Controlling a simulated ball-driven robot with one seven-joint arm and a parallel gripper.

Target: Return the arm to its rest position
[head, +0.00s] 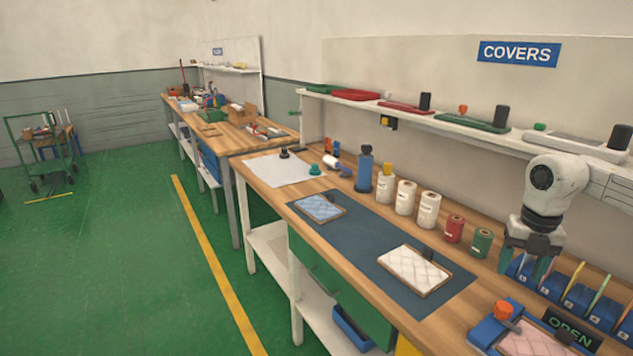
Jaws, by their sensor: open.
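My gripper (525,268) hangs at the right of the head view, below the white wrist of my arm. Its fingers point down, apart and empty, just above the blue bins on the workbench. A white quilted mattress piece (414,268) in a wooden frame lies on the dark mat, left of my gripper. A blue quilted piece (320,207) in a similar frame lies farther along the mat.
Spools, including a red one (454,229) and a green one (481,243), stand close left of my gripper. Blue bins (580,299) are below and right. A shelf (400,108) runs above the bench (262,190).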

